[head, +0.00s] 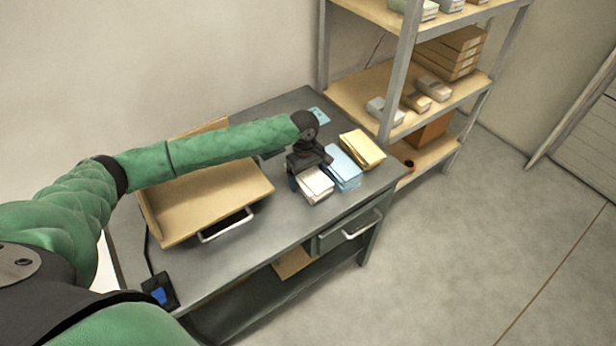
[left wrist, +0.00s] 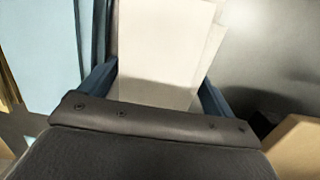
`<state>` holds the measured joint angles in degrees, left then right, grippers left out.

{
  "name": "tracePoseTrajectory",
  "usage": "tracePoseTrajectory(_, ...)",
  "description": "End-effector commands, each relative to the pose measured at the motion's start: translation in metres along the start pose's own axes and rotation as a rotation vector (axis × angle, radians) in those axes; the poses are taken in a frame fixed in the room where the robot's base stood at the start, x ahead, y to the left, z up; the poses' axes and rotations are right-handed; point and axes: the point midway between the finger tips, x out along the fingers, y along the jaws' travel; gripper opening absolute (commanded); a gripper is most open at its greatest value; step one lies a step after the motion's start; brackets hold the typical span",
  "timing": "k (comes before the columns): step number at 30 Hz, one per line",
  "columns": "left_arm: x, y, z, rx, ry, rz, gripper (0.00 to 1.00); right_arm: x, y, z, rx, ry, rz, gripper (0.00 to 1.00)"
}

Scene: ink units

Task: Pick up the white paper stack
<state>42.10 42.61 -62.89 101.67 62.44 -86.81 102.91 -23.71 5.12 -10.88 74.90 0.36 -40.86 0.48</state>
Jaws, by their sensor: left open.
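The white paper stack (head: 316,186) lies on the grey desk (head: 225,262), left of a light blue stack (head: 344,167) and a yellow stack (head: 362,149). My left gripper (head: 303,178) is over the white stack and hides its far left part. In the left wrist view the white stack (left wrist: 160,50) shows between the two blue fingers of my left gripper (left wrist: 158,88), which are open on either side of it. I cannot tell whether the fingers touch it. The light blue stack (left wrist: 45,50) is close beside the left finger there. My right gripper is not in view.
A wooden tray (head: 160,225) with a metal handle stands on the desk left of the stacks. A metal shelf unit (head: 408,60) with boxes stands behind on the right. A small black and blue device (head: 158,290) sits at the desk's front left. The floor at right is clear.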

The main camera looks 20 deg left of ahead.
Motion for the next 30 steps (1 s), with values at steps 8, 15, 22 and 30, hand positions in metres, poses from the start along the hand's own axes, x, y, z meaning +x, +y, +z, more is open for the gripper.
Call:
tracePoseTrajectory(8, 0.0023, -0.0001, -0.0001, 0.000, 0.000, 0.000, 0.87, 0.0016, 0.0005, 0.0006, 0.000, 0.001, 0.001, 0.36)
tracePoseTrajectory(15, 0.0022, -0.0002, -0.0002, 0.000, 0.000, 0.000, 0.40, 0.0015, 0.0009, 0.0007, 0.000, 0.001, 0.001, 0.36)
tracePoseTrajectory(22, 0.0016, 0.0000, -0.0002, 0.000, 0.001, 0.001, 0.28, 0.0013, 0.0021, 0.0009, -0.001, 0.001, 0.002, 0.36)
tracePoseTrajectory(30, -0.0040, 0.0001, 0.0005, 0.000, 0.000, 0.001, 0.28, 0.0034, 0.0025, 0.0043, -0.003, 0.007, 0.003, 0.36)
